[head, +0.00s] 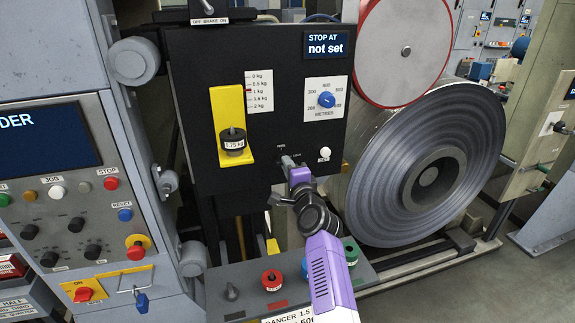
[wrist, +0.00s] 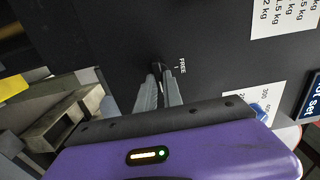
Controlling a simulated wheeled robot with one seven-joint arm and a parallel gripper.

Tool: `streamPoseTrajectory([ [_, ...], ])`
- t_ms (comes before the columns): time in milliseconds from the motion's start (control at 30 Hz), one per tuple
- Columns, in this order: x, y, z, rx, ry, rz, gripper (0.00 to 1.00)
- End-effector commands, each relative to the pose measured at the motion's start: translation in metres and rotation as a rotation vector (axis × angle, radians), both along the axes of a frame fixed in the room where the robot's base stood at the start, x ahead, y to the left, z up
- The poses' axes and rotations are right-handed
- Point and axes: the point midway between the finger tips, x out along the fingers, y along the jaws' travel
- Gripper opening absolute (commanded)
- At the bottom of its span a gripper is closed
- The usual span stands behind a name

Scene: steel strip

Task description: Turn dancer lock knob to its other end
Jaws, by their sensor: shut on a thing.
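The dancer lock knob (wrist: 157,67) is a small dark knob on the black panel. It shows between my fingertips in the wrist view, with the word FREE printed beside it. My gripper (wrist: 160,84) is shut on the knob, its two grey fingers pointing into the panel. In the head view my gripper (head: 287,162) reaches the lower part of the black panel (head: 200,80), and the fingers hide most of the knob there. I cannot tell the knob's exact angle.
A white button (head: 324,153) sits right of my gripper. A yellow bracket with a weight (head: 233,140) and a blue metres dial (head: 327,99) are higher on the panel. A large steel coil (head: 375,165) stands close on the right. Coloured knobs (head: 271,280) line the ledge below.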

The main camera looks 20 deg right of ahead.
Motion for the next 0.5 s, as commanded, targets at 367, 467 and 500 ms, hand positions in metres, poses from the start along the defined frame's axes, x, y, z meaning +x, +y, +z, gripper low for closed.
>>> streamPoseTrajectory([
  [367, -0.0002, -0.0011, -0.0014, 0.032, 0.001, -0.002, 0.00],
  [467, -0.0003, -0.0011, -0.0015, 0.032, 0.001, -0.002, 0.00],
  [500, -0.0003, -0.0012, -0.0015, 0.032, 0.001, -0.002, 0.00],
])
